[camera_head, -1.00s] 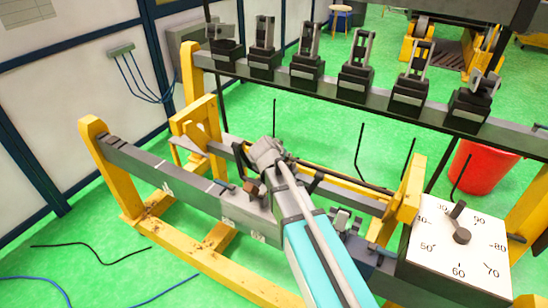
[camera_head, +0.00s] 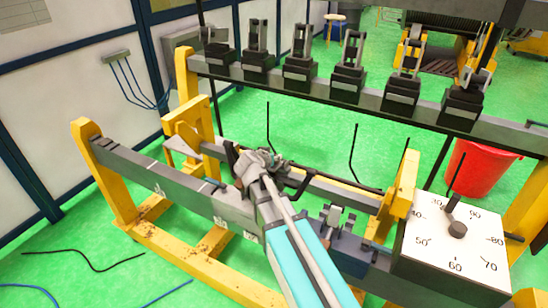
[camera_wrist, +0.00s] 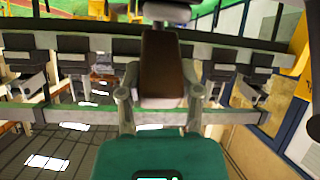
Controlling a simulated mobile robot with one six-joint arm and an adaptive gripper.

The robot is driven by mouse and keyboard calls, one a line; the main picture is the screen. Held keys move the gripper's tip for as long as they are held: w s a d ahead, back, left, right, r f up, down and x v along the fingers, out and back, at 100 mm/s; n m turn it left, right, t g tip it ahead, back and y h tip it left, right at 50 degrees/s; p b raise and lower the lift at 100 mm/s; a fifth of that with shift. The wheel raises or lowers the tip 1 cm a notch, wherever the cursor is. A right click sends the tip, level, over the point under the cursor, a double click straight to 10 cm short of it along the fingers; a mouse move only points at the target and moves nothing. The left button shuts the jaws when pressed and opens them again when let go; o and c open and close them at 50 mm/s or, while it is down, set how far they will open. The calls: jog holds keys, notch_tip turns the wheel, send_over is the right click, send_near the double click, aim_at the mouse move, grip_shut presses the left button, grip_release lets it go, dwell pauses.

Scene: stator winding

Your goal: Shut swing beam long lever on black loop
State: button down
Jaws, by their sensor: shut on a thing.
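My gripper (camera_head: 258,166) is at the front beam, left of centre in the head view. In the wrist view my gripper (camera_wrist: 162,98) has its two fingers on either side of a dark brown block (camera_wrist: 163,65), shut on it; it looks like the lever's handle. In the head view my arm and gripper hide most of the lever. A black loop-like bar (camera_head: 300,182) curves just right of the gripper, in front of the rear bar. I cannot tell whether the lever touches it.
The long grey front beam (camera_head: 165,188) rests on yellow supports. A grey clamp (camera_head: 338,218) stands right of my arm. A dial box (camera_head: 455,248) is at the right, before a red bucket (camera_head: 482,168). Several black clamps line the upper rail (camera_head: 330,88). Thin black rods stand upright behind.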

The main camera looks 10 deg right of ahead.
jog(key=shift+a, duration=0.1)
jog(key=shift+c, duration=1.3)
grip_release()
jog(key=shift+r, duration=0.2)
